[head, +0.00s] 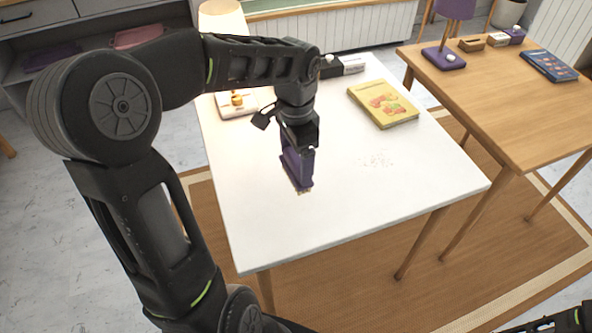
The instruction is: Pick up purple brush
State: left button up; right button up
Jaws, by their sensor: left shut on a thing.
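My left gripper (298,146) is over the white table, pointing down. It is shut on the purple brush (298,170), a dark purple block with a thin light strip of bristles at its lower edge. The brush hangs below the gripper; I cannot tell whether it touches the table top. The fingers partly hide the brush's upper part. A bit of my right arm shows at the bottom right corner, but its gripper does not show.
A wooden table (510,105) at right holds a purple lamp (444,58) and a blue book (548,65). The white table's front is clear.

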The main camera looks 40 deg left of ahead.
aim_at(296, 158)
pick_arm(q)
jog(key=shift+r, duration=1.8)
pick_arm(e)
jog(key=shift+r, duration=0.1)
